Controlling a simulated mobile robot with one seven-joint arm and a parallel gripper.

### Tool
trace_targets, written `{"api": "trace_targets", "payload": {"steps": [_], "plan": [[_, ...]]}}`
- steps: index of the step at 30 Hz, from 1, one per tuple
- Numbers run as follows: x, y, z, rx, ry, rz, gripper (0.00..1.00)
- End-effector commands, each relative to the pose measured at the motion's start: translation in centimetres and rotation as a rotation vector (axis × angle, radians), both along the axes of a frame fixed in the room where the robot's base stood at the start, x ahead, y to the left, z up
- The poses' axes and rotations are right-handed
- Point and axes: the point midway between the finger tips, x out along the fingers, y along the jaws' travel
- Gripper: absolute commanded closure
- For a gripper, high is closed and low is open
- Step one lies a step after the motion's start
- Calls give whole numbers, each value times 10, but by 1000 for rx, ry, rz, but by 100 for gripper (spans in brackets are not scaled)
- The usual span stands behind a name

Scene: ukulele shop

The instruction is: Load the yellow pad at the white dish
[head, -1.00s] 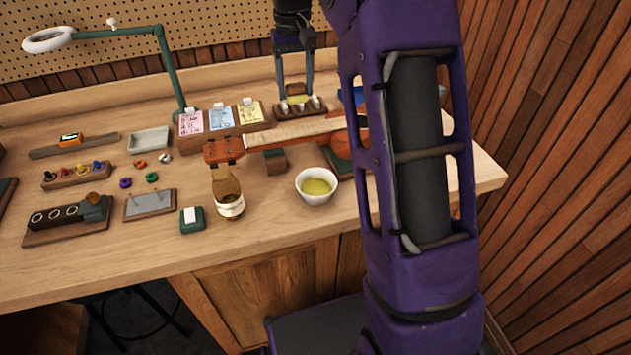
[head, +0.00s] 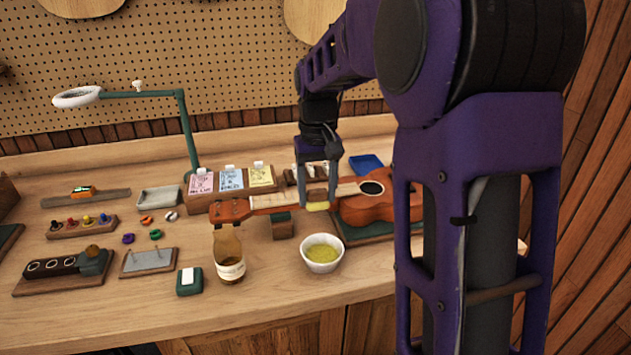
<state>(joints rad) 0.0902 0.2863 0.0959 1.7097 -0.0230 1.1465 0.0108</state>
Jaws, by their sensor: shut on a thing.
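The white dish (head: 310,262) stands on the bench in front of the ukulele and holds a yellow-green liquid (head: 322,253). My gripper (head: 318,198) is shut on the yellow pad (head: 318,206), whose yellow underside shows between and below the fingers. The pad is held in front of the ukulele neck as seen from here, behind and above the dish and apart from it.
The ukulele (head: 375,208) lies across the bench, its neck held on a small green block (head: 282,225). A brown bottle (head: 229,255) stands left of the dish, with a small green box (head: 189,281) farther left. Three cards (head: 231,179) stand behind. Bare bench lies in front of the dish.

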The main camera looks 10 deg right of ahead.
Motion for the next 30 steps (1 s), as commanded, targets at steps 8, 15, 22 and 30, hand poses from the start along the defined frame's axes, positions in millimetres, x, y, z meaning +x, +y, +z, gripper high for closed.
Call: {"api": "trace_targets", "payload": {"steps": [8, 15, 22, 30], "plan": [[-35, 4, -24, -7, -1, 0, 91], [-36, 4, -35, -7, 0, -1, 91], [-36, 4, -56, -7, 1, -1, 91], [-36, 4, -82, -6, 1, -1, 91]]}}
